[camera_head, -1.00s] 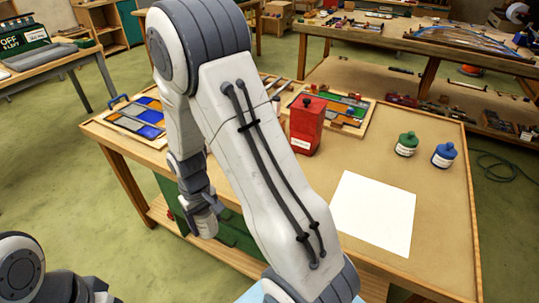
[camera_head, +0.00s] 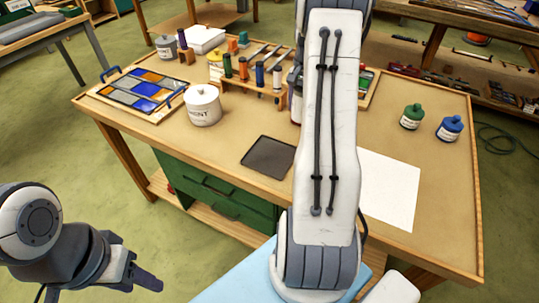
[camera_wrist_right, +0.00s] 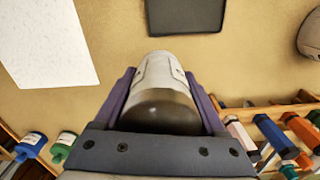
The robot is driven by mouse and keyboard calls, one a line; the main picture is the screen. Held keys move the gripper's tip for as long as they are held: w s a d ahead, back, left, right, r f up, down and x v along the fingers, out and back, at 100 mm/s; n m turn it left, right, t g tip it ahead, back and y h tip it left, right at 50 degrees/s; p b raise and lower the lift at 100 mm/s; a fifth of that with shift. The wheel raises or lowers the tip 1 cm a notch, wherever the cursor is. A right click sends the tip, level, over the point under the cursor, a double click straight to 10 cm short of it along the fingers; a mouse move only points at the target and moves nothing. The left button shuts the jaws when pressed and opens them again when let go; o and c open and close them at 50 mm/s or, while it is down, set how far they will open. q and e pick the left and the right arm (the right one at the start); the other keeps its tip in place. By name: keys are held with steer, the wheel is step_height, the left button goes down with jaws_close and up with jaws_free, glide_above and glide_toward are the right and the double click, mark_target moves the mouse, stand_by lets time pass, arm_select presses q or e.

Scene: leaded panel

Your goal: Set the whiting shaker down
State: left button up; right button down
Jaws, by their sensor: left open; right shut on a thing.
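The whiting shaker (camera_wrist_right: 160,92), a pale grey cylinder with a dark end towards the camera, is between the fingers of my right gripper (camera_wrist_right: 162,100) in the right wrist view. The gripper is shut on it. The tan bench top (camera_wrist_right: 120,30) lies beyond it; I cannot tell whether the shaker touches it. In the head view my right arm hides most of this gripper and the shaker. A dark square mat (camera_head: 268,156) lies left of the arm and shows beyond the shaker in the wrist view (camera_wrist_right: 185,16). My left gripper (camera_head: 138,277) is open and empty, low at left, off the bench.
A white pot (camera_head: 203,106), a rack of coloured rolls (camera_head: 252,88) and a stained-glass panel (camera_head: 140,92) stand left of the arm. White paper (camera_head: 390,190), a green bottle (camera_head: 411,117) and a blue bottle (camera_head: 449,129) are at right. The bench front between pot and mat is clear.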

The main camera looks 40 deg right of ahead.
steer(key=a+f, duration=0.2)
steer(key=a, duration=0.1)
steer(key=a+f+p, duration=0.1)
steer(key=a+f, duration=0.1)
steer(key=a, duration=0.2)
steer(key=w+a+f+p, duration=0.1)
steer(key=a+f, duration=0.1)
steer(key=a, duration=0.2)
steer(key=shift+a+f, duration=0.1)
steer(key=shift+f, duration=0.25)
step_height(320, 180, down, 4)
steer(key=shift+r+p, duration=0.1)
steer(key=shift+p, duration=0.5)
steer(key=shift+f, duration=0.25)
